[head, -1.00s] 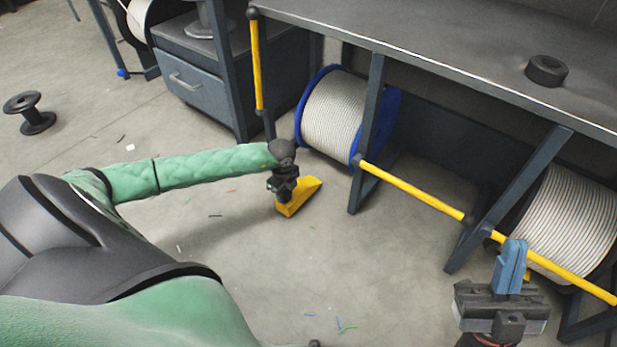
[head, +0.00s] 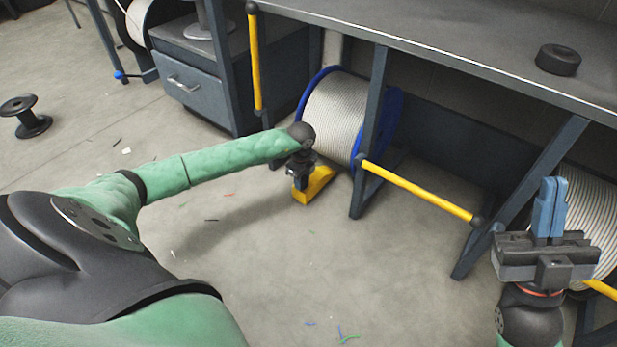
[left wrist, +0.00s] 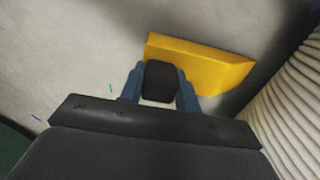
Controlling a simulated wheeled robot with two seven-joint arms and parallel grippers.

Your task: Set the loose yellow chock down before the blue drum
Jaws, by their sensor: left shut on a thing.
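The yellow chock (head: 318,184) is a wedge with a dark grip block. My left gripper (head: 300,178) points down and is shut on this block. In the left wrist view the chock (left wrist: 205,64) lies beyond my blue fingers (left wrist: 158,88), its tapered end toward the drum. The blue drum (head: 336,115) has blue rims and is wound with pale cable; its windings show at the right of the left wrist view (left wrist: 298,110). The chock is just before it, low over the floor or on it; I cannot tell which. My right gripper (head: 552,205) is shut and empty, away at the right.
A dark post (head: 371,135) stands close right of the chock, with a yellow bar (head: 420,190) running right from it. A bench top (head: 460,65) overhangs the drums. A second cable drum (head: 594,215) is at the right. The floor (head: 300,260) in front is mostly clear.

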